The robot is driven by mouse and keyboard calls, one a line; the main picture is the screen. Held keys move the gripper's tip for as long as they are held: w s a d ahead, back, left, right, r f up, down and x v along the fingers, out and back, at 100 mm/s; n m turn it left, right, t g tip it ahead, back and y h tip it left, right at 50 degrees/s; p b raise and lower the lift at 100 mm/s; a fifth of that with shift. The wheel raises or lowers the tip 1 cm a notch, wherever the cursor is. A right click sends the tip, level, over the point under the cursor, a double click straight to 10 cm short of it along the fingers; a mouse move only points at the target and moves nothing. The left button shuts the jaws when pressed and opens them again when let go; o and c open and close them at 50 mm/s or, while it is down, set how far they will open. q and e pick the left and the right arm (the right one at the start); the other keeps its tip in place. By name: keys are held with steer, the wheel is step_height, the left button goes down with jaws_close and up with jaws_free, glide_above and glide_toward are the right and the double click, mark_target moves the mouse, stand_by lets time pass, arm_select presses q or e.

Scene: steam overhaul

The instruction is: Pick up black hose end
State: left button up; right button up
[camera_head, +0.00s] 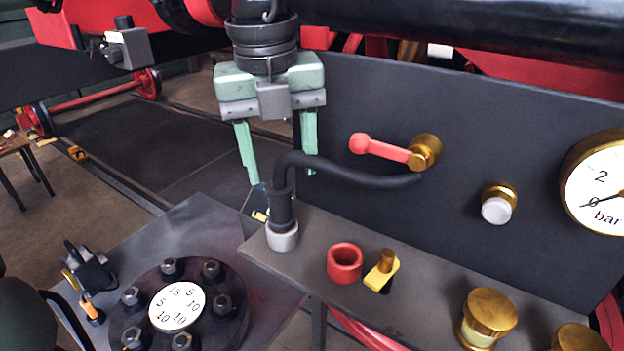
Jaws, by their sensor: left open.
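The black hose (345,172) runs from near the brass valve on the dark panel, arches left, and bends down. Its end stands upright in a grey collar (283,236) at the left end of the ledge. My left gripper (277,165) points down above that end. Its two green fingers are open and apart, one to the left of the hose bend and one behind or beside it at the right. The jaws hold nothing. My right gripper is not in view.
A red ring socket (344,263) and a yellow-handled brass valve (382,270) stand on the ledge. A red lever (380,147), white-tipped knob (497,205) and gauge (598,190) are on the panel. A bolted flange with a white dial (177,306) is at lower left.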

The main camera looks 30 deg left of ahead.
mark_target(279, 188)
arm_select(q)
steer(key=shift+s+f+y, duration=0.15)
steer(key=shift+y, duration=0.25)
steer(key=shift+f, duration=0.25)
steer(key=shift+s+a+f+p, duration=0.1)
steer(key=shift+f+p, duration=0.3)
steer(key=shift+f, duration=0.45)
steer(key=shift+a+f+p, duration=0.1)
steer(key=shift+f+p, duration=0.2)
steer(key=shift+f, duration=0.1)
steer(key=f, duration=0.1)
steer(key=f+p, duration=0.1)
steer(key=w+f, duration=0.1)
steer(key=shift+a+f, duration=0.3)
steer(key=shift+f, duration=0.35)
steer(key=shift+c, duration=1.2)
jaws_close()
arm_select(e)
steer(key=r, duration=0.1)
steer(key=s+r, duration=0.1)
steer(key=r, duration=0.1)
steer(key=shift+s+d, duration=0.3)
